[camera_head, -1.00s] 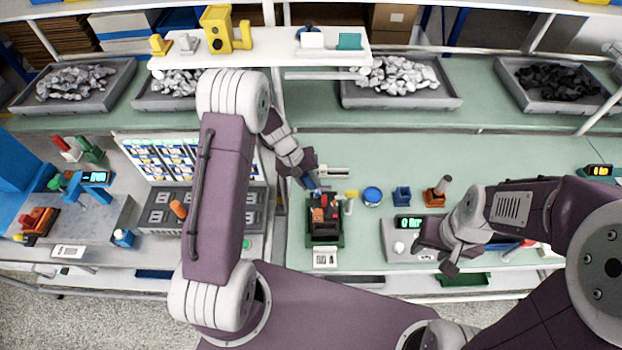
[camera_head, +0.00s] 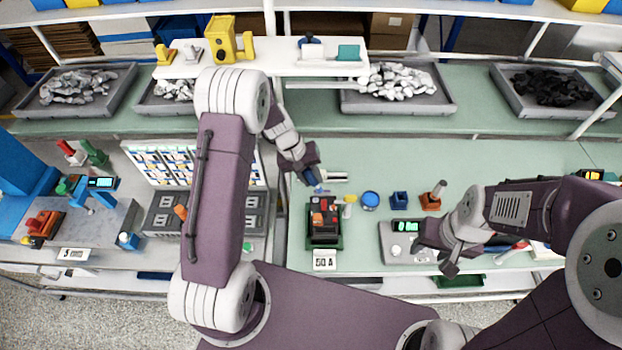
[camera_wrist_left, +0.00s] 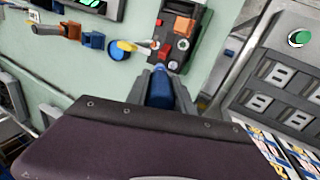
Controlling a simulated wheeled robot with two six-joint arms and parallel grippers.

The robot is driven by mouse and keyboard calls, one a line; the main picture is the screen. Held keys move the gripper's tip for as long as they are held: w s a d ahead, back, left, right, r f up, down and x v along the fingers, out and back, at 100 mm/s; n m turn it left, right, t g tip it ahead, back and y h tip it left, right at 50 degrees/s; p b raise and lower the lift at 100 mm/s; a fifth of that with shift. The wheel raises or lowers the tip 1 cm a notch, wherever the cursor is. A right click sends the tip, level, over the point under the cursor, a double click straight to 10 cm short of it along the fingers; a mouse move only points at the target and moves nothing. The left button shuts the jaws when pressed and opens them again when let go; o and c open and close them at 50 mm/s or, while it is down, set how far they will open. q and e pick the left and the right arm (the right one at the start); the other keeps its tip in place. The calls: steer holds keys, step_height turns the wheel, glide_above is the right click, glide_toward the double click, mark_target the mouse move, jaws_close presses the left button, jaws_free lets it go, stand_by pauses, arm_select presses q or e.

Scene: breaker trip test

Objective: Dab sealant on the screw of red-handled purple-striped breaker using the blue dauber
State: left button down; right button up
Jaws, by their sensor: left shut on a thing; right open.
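My left gripper (camera_head: 313,178) is shut on the blue dauber, which shows between the fingers in the left wrist view (camera_wrist_left: 160,88). It is just behind the far end of a dark breaker (camera_head: 324,214) with red and orange parts, seated in a green-edged holder (camera_head: 325,241). In the left wrist view the breaker (camera_wrist_left: 180,32) lies just ahead of the dauber; contact cannot be told. Its screw and any purple stripe are too small to make out. My right gripper (camera_head: 449,258) is open and empty near the grey meter box (camera_head: 398,242).
A "50 A" card (camera_head: 325,260) is in front of the breaker. A yellow-topped item (camera_head: 350,199), a round blue pot (camera_head: 370,199), a blue block (camera_head: 400,200) and an orange stand (camera_head: 431,202) are to its right. A grey panel (camera_head: 163,218) stands left. Bench beyond the pot is clear.

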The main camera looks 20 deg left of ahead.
arm_select(q)
step_height(320, 180, up, 2)
steer(key=shift+a+p, duration=0.1)
steer(key=shift+p, duration=0.45)
steer(key=shift+r+p, duration=0.35)
steer(key=shift+r, duration=0.15)
steer(key=shift+f+b, duration=0.6)
steer(key=shift+b, duration=0.1)
steer(key=shift+r, duration=0.1)
